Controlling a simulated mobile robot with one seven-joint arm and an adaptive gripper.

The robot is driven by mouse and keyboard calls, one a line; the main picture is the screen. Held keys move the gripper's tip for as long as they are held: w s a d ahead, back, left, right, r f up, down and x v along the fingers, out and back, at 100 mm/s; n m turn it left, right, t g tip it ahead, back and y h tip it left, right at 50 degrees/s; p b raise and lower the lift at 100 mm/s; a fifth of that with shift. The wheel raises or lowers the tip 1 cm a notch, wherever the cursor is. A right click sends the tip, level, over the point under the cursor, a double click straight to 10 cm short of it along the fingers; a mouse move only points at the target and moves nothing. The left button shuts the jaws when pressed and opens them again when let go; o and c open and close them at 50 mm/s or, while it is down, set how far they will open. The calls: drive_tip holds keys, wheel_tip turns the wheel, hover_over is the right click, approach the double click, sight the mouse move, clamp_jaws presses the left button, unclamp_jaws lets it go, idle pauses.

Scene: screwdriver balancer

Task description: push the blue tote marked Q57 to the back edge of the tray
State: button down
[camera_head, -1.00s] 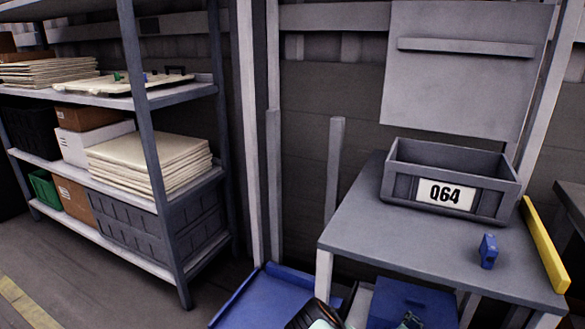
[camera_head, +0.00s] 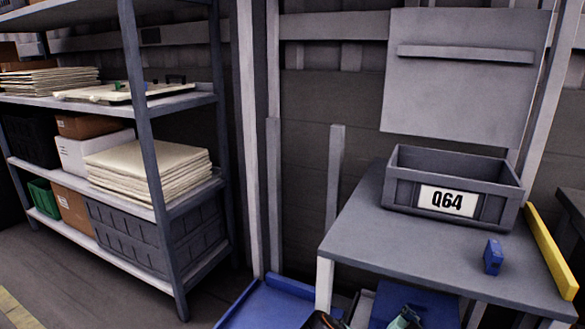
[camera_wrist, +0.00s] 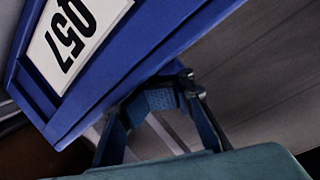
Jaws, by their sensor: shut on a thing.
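The blue tote marked Q57 (camera_wrist: 130,62) fills the upper left of the wrist view, with its white label (camera_wrist: 75,35) upside down and tilted. In the head view, a blue box that looks like this tote (camera_head: 440,303) shows low under the grey table, mostly cut off by the bottom edge. My gripper (camera_wrist: 160,100) is shut at the tote's lower edge, its fingertips against the blue body. The exact grip is hard to make out. A blue tray (camera_head: 262,308) with a raised rim lies low, left of the table leg; its back edge near the tote is hidden.
The grey table (camera_head: 400,245) stands above the tote and carries a grey tote marked Q64 (camera_head: 455,190), a small blue block (camera_head: 493,257) and a yellow bar (camera_head: 550,250). A loaded shelf rack (camera_head: 160,190) stands at left. Open floor (camera_head: 70,290) lies before it.

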drive_tip(key=shift+w, duration=0.25)
drive_tip(key=shift+s, duration=0.1)
drive_tip(key=shift+s+p, duration=0.95)
drive_tip(key=shift+s, duration=0.3)
wheel_tip(320, 180, up, 15)
drive_tip(key=p, duration=1.3)
drive_tip(key=shift+w, duration=0.1)
